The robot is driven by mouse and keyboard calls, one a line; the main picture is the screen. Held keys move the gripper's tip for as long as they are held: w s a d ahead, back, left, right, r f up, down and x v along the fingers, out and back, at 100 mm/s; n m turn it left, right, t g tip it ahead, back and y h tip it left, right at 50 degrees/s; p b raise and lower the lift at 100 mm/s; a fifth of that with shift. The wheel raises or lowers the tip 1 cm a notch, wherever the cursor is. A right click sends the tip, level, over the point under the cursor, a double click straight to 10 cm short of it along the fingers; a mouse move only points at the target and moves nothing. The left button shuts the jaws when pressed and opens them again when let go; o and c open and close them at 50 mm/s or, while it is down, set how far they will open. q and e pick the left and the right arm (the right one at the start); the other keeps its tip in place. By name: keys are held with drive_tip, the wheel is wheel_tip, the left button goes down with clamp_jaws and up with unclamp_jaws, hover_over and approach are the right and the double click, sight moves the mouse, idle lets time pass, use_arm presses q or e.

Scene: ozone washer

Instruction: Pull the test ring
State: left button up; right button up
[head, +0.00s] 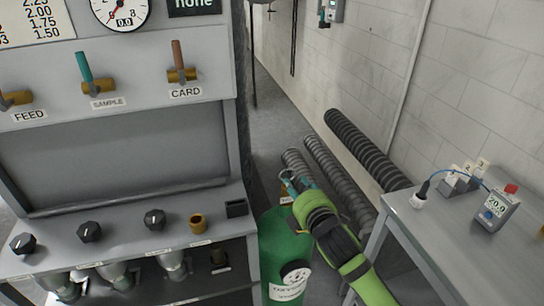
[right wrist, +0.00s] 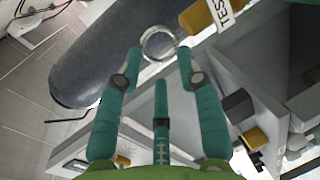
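The test ring, a pale metal ring (right wrist: 158,43), shows in the right wrist view beside a brass-coloured block (right wrist: 197,18) and a white label reading "TES", cut off by the frame edge. My right gripper (right wrist: 159,56) has its teal fingers spread, with the ring between or just beyond the fingertips. I cannot tell whether they touch it. In the head view my right gripper (head: 291,179) is above the green cylinder and right of the grey cabinet. The ring is too small to make out there. My left gripper is in neither view.
The grey cabinet (head: 110,150) carries FEED, SAMPLE and CARD levers and black knobs. A green cylinder (head: 283,250) stands beside it. Ribbed dark hoses (head: 365,148) lie along the wall. A grey table (head: 440,230) at right holds a meter (head: 495,207). Floor behind is clear.

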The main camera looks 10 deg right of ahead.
sight(288, 169)
drive_tip(key=w, duration=0.2)
drive_tip(key=w+r+p, duration=0.1)
drive_tip(key=w+p, duration=0.1)
drive_tip(key=w, duration=0.1)
drive_tip(key=shift+w+a+r, duration=0.2)
drive_tip(key=shift+w+a, duration=0.1)
drive_tip(key=shift+w, duration=0.05)
drive_tip(key=shift+w+f, duration=0.25)
drive_tip(key=shift+w, duration=0.35)
clamp_jaws()
